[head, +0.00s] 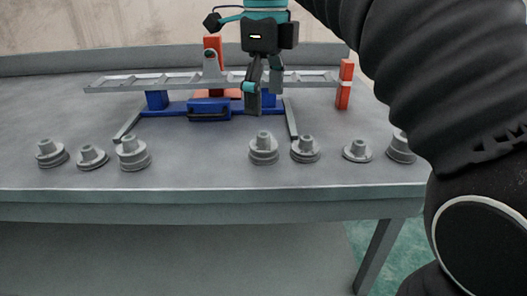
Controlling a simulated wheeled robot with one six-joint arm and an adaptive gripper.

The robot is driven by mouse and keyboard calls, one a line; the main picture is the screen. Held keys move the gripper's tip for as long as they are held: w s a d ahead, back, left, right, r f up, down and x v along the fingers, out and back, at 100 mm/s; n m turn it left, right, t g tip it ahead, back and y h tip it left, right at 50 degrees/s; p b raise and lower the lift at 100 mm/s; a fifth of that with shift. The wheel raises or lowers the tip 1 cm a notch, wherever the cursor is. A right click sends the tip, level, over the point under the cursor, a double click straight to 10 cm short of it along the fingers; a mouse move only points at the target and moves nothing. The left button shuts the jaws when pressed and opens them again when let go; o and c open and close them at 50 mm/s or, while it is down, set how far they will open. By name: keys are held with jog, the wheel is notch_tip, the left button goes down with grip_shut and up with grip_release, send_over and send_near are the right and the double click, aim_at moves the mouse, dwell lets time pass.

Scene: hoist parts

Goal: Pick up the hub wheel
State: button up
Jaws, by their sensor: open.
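Several grey round stepped parts with a raised centre hub stand in a row near the table's front edge in the head view. They include one at the middle (264,149), one just right of it (306,150), a smaller flat one (357,152), a larger one at the left (133,154) and two farther left (92,157) (52,154). I cannot tell which is the hub wheel. Another part (401,149) at the right is partly hidden by my arm. My gripper (264,98) is open and empty, pointing down, above and behind the middle part.
A grey ladder-like rail (140,82) on a blue frame (165,112) stands behind the row, with an orange upright (213,47) and an orange block (345,86) at its right end. The grey table (60,110) is clear at the left. My arm blocks the right side.

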aim_at(263, 134)
notch_tip(263, 134, down, 9)
jog(key=shift+a+r+b, duration=0.1)
jog(key=shift+a+b, duration=0.05)
jog(key=shift+b, duration=0.7)
grip_shut()
